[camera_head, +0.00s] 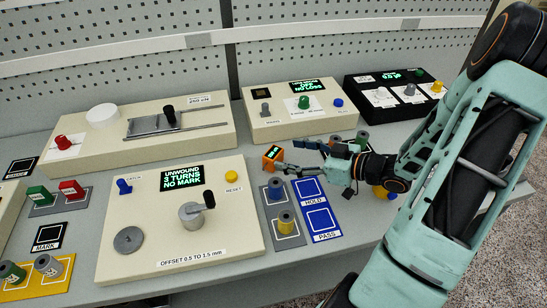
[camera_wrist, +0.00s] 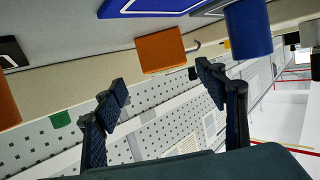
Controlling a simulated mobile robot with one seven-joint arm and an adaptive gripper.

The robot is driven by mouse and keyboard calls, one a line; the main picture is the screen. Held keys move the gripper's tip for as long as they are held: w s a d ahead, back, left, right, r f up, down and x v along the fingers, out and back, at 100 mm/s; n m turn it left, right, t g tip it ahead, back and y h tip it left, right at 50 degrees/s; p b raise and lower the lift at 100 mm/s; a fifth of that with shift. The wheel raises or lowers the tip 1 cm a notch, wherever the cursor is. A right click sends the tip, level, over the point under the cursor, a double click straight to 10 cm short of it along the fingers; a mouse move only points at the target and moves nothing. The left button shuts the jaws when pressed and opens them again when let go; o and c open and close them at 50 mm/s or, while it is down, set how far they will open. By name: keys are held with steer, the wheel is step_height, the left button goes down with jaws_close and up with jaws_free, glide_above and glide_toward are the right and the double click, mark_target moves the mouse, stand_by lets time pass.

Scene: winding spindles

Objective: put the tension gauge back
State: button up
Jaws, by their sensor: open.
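The tension gauge, as I take it, is a small orange box with a green-lit face (camera_head: 272,153). It stands behind the grey spool pad, to the right of the large cream winding unit. My gripper (camera_head: 291,157) is open just to the right of the gauge, with nothing between its fingers. In the wrist view the orange body (camera_wrist: 160,50) shows ahead of and between the open fingertips (camera_wrist: 160,82), apart from them. A small hook shows beside it. A black outlined pad (camera_head: 21,168) at far left has a label too small to read surely.
The cream winding unit (camera_head: 140,240) has a crank and reads "UNWOUND 3 TURNS NO MARK". A grey pad with spools (camera_head: 291,241) and a blue HOLD/PASS pad (camera_head: 327,236) lie in front. A cream tester (camera_head: 265,130) stands behind. A blue cylinder (camera_wrist: 248,28) is near my right finger.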

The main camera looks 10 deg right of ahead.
mark_target(271, 151)
steer(key=shift+s+a+x, duration=0.1)
steer(key=shift+a+x, duration=0.05)
steer(key=shift+x, duration=1.35)
steer(key=shift+s+a+x, duration=0.1)
steer(key=shift+s+x, duration=0.05)
steer(key=shift+x, duration=1.35)
steer(key=shift+r, duration=0.1)
steer(key=c, duration=1.5)
steer(key=shift+r, duration=0.2)
